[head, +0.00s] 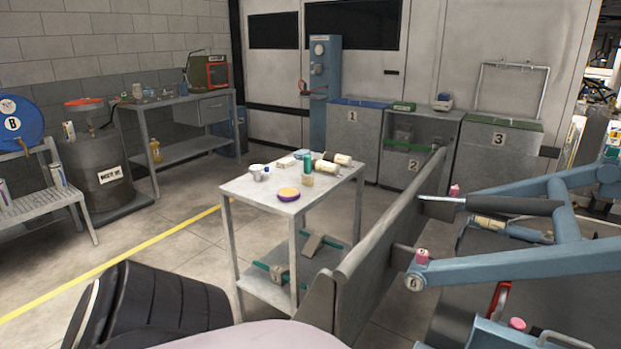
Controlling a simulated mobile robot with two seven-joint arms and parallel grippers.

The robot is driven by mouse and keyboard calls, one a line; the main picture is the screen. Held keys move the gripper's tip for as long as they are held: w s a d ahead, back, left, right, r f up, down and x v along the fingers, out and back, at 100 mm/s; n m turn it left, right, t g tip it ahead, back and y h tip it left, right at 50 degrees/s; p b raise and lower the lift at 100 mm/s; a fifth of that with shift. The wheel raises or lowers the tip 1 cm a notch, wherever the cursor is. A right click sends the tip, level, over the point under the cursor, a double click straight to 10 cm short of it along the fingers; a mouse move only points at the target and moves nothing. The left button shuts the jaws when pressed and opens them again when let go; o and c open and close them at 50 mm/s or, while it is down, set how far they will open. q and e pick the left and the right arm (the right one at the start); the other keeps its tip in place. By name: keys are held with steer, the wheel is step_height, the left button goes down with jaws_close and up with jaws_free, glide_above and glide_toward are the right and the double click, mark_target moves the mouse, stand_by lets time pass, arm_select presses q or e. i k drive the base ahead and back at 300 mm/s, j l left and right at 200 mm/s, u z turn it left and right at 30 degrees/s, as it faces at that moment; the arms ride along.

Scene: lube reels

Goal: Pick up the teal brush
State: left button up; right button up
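A grey metal cart (238,190) stands in the middle of the head view. On its lower shelf lie two long teal pieces, one nearer the front (262,266) and one farther back (332,242), each with a grey-brown block. They may be brushes, but they are too small to tell. A teal upright cylinder (307,164) stands on the cart top and does not clearly look like a brush. Neither of my grippers is in view.
The cart top also holds a purple-and-yellow round item (288,194), a white mug (256,172) and cream rolls (326,167). A grey panel (385,235) stands close to the cart's right. Blue machine arms (510,260) fill the right. Floor left of the cart is clear.

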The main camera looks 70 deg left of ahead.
mark_target(308, 179)
steer(key=k+u, duration=0.15)
steer(key=u, duration=1.95)
steer(key=z, duration=1.45)
steer(key=j+z, duration=1)
steer(key=k+j+z, duration=0.2)
steer(key=j, duration=0.2)
steer(key=i, duration=0.05)
